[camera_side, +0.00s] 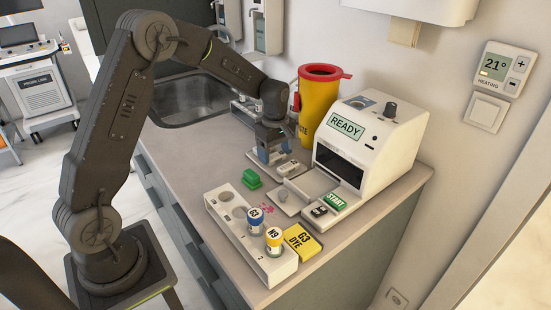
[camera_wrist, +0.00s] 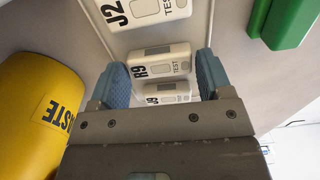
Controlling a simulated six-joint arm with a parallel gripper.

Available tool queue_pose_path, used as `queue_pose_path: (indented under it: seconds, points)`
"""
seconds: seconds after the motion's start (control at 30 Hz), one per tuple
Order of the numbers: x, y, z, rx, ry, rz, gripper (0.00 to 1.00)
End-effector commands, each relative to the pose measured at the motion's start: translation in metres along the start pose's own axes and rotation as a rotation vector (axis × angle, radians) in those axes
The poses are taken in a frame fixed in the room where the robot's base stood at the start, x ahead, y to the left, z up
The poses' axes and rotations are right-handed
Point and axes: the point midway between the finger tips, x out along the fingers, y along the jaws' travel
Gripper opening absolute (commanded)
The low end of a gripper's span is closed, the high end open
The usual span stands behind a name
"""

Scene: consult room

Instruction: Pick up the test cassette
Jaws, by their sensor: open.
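Several white test cassettes lie in a row in the wrist view: one marked J2 (camera_wrist: 148,10), one marked R9 (camera_wrist: 160,64), and a partly hidden one (camera_wrist: 168,92) nearer my gripper's body. My gripper (camera_wrist: 163,76) is open, with its blue fingers on either side of the row, around the R9 cassette. I cannot tell whether the fingers touch it. In the side view my gripper (camera_side: 268,154) points down over the cassette tray (camera_side: 256,164). One white cassette (camera_side: 289,168) shows at the tray's front end; my gripper hides the others.
The yellow waste bin (camera_side: 319,98) stands close behind my gripper. The white analyser (camera_side: 378,130) reads READY, right of it. A white rack (camera_side: 231,222) with capped vials and a yellow dye box (camera_side: 302,242) are nearer the counter's edge.

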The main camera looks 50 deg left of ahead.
Motion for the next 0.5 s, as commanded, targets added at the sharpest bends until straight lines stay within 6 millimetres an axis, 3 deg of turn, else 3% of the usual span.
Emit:
queue_pose_path:
  seconds: [0.33, 0.5]
  points:
    - [0.0084, 0.0, -0.0001, 0.0, 0.0, 0.001, 0.71]
    - [0.0082, 0.0, -0.0001, 0.0, 0.0, 0.001, 0.55]
